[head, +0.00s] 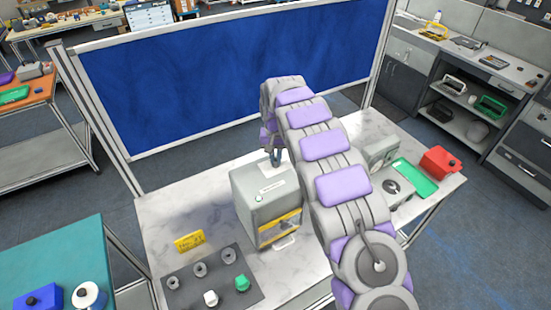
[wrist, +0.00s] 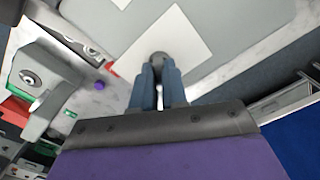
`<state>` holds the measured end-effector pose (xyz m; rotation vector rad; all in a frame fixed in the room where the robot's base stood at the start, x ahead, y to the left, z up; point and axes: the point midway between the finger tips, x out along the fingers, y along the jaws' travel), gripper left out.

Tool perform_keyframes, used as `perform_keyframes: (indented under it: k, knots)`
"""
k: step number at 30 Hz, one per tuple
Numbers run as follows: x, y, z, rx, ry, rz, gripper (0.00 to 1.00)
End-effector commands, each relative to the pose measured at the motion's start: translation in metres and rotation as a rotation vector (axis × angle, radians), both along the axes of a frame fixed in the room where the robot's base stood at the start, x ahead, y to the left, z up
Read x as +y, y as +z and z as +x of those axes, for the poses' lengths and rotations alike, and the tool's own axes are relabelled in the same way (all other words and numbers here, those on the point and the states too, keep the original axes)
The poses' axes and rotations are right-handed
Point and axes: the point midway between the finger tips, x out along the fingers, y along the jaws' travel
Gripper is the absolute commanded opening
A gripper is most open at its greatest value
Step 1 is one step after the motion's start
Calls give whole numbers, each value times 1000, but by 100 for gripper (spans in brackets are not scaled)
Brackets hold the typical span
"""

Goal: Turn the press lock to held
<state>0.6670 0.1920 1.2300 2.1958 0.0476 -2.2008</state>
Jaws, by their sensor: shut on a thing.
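The press is a grey box (head: 262,205) on the marble-topped bench in the head view, with a green button and a label on its front. A yellow-edged opening and a handle are lower down. My gripper (head: 275,158) reaches down to the top of the box from behind. In the wrist view my gripper's blue fingers (wrist: 159,80) are shut on a dark grey round-ended lock knob (wrist: 159,58). The knob stands over a white square plate (wrist: 180,42) on the grey top. The fingers hide part of the knob, and its lock setting cannot be read.
A yellow card (head: 189,241) lies left of the press. A dark panel (head: 213,280) with rings and white and green knobs is in front. A green tray (head: 415,178) and red box (head: 440,161) are at the right. A blue screen (head: 230,75) stands behind.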

Motion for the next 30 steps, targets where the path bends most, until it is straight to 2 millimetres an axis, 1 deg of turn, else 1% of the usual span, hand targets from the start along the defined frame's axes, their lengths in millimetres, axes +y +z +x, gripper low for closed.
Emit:
perform_keyframes:
  k: [21,30]
  knots:
    - [2,0,1,-3,-672,3,0]
    - [3,1,1,-4,-892,2,0]
